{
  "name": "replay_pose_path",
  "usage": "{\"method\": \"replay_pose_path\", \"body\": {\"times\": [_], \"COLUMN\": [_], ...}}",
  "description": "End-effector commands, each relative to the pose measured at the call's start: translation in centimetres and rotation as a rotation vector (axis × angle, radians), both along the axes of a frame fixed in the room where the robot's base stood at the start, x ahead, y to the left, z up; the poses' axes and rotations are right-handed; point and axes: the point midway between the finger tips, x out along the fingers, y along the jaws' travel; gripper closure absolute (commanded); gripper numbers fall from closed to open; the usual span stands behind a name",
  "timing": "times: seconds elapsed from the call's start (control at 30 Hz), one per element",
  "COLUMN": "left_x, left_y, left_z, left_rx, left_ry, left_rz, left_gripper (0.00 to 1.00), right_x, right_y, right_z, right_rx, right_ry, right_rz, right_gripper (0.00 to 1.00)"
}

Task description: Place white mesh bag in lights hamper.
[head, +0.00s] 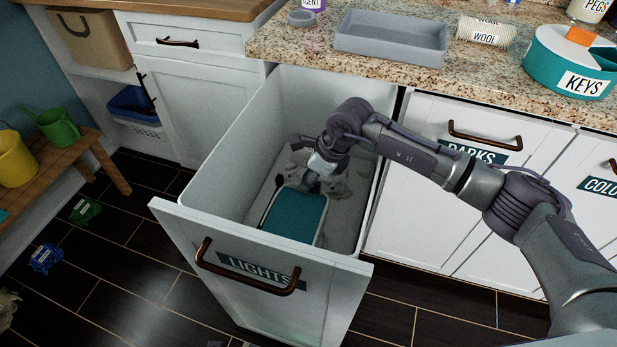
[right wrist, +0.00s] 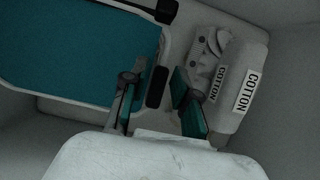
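The lights hamper (head: 262,277) is a white pull-out bin with a LIGHTS label, pulled open. My right gripper (head: 311,186) reaches down inside it. In the right wrist view its two fingers (right wrist: 158,104) stand apart with a gap between them. A teal panel with a white rim and black tabs (head: 295,216) lies in the hamper beside the gripper; it also shows in the right wrist view (right wrist: 75,50). I cannot tell whether this is the white mesh bag. No other clear mesh bag shows. My left gripper is out of view.
White COTTON-labelled items (right wrist: 240,95) lie in the hamper. The closed DARKS front (head: 470,180) is to the right. A grey tray (head: 390,38) and a teal KEYS container (head: 570,65) stand on the counter. Small blue (head: 44,257) and green (head: 84,209) items lie on the floor.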

Motion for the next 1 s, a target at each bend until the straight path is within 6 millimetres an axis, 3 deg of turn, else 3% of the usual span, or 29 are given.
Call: {"method": "replay_pose_path", "body": {"times": [0.43,0.8,1.0], "left_x": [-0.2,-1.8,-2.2], "left_y": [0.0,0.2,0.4], "left_z": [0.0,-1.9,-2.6], "left_rx": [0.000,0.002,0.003], "left_ry": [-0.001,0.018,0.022], "left_rz": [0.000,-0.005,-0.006], "left_gripper": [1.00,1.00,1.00], "right_x": [0.0,-1.0,-1.4], "right_y": [-0.2,-2.8,-3.9], "right_z": [0.6,7.5,10.3], "right_rx": [0.000,-0.001,-0.001], "right_ry": [-0.002,-0.004,-0.002], "right_rz": [-0.001,-0.001,-0.001], "right_gripper": [0.59,0.59,0.59]}}
